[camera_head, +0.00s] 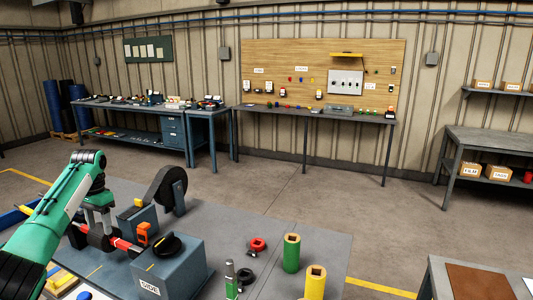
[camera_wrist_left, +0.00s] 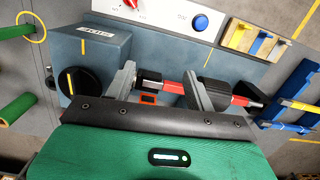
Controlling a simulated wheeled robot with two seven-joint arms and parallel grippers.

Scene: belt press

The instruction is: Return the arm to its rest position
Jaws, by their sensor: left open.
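My left arm (camera_head: 58,215), green with a dark wrist, reaches in from the left in the head view. My left gripper (camera_head: 100,222) points down over the near bench. In the left wrist view its two grey fingers (camera_wrist_left: 163,82) stand apart. A red and black bar (camera_wrist_left: 174,86) shows between and past the fingers; I cannot tell whether they touch it. The red part of the bar also shows in the head view (camera_head: 127,247). My right gripper is not in view.
On the bench (camera_head: 325,248) are a blue-grey box with a black knob (camera_head: 180,272), a black wheel (camera_head: 165,190), a green cylinder (camera_head: 291,253) and a yellow cylinder (camera_head: 315,283). A pegboard table (camera_head: 310,112) stands at the back. The floor between is clear.

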